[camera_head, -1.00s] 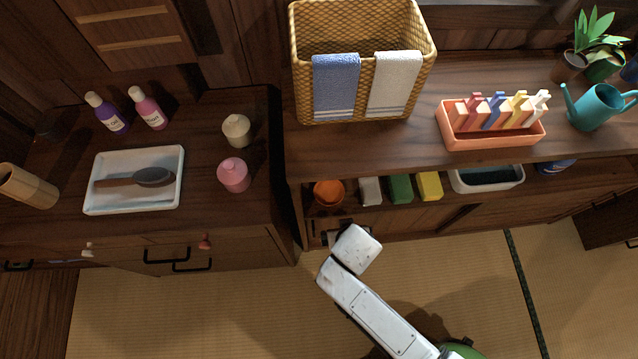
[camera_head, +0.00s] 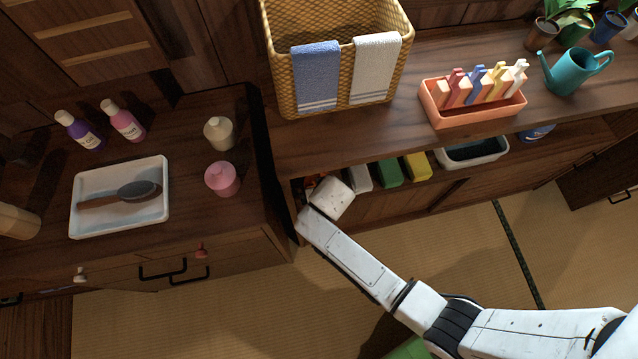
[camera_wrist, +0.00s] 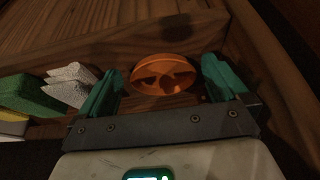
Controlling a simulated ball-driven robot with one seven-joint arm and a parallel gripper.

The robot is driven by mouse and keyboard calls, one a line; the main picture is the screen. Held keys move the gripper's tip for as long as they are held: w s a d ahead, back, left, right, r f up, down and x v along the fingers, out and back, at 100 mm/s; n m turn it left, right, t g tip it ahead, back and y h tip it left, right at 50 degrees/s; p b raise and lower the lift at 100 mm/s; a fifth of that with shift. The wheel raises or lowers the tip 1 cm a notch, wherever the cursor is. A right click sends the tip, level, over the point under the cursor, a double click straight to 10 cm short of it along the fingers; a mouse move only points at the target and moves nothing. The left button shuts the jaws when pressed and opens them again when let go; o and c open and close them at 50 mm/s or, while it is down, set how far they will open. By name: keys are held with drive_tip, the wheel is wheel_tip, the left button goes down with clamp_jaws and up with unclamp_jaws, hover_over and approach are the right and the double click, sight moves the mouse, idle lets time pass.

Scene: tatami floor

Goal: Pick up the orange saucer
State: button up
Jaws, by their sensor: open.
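The orange saucer (camera_wrist: 163,72) shows in the wrist view as a round, shallow orange dish on the wooden shelf. In the head view only a small bit of orange shows at the shelf's left end, with my arm hiding most of it. My gripper (camera_wrist: 162,84) is open, with one teal finger on each side of the saucer in the wrist view. I cannot tell whether either finger touches it. In the head view the fingers are hidden inside the shelf behind my white wrist.
A white block (camera_head: 359,177), a green block (camera_head: 389,172) and a yellow block (camera_head: 417,165) sit beside my gripper on the shelf. A dark-filled white tub (camera_head: 472,151) lies farther right. The counter hangs over the shelf, and a drawer cabinet (camera_head: 225,262) stands to the left.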

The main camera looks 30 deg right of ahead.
drive_tip(key=shift+w+d+f, duration=0.2)
drive_tip(key=shift+w, duration=0.35)
drive_tip(key=shift+w+d+f, duration=0.15)
drive_tip(key=shift+w, duration=0.35)
drive_tip(key=shift+w+d+f, duration=0.2)
drive_tip(key=shift+w, duration=0.35)
drive_tip(key=shift+c, duration=0.2)
drive_tip(key=c, duration=0.8)
